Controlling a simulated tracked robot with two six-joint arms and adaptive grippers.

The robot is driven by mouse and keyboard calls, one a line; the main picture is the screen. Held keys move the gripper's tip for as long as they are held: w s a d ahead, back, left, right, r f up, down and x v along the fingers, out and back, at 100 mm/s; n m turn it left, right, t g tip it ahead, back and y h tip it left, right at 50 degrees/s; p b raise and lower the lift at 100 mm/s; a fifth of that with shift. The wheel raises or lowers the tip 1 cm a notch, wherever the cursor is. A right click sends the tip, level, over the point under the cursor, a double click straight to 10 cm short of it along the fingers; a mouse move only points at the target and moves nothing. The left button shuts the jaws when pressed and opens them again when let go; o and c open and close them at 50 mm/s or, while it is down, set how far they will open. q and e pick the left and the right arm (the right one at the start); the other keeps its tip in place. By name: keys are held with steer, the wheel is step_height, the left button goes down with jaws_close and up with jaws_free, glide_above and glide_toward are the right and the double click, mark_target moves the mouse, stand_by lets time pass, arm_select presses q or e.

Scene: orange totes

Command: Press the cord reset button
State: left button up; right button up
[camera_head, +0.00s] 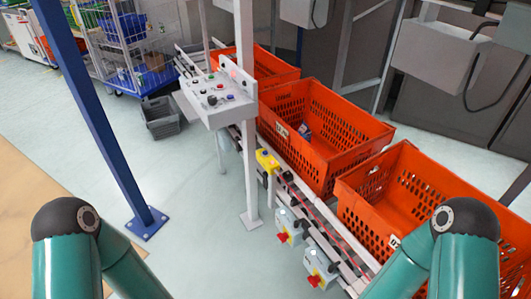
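A grey control panel (222,113) with several small buttons and knobs is fixed to a light grey post, left of the middle. I cannot tell which button is the cord reset, as labels are too small to read. My teal arms show at the bottom left and bottom right, well apart from these controls. Neither gripper is in view.
Orange totes, a near one (375,205), a middle one (340,150) and a far one (275,68), stand on the conveyor. A blue post (95,110) rises at left. A grey crate (160,120) lies on the floor.

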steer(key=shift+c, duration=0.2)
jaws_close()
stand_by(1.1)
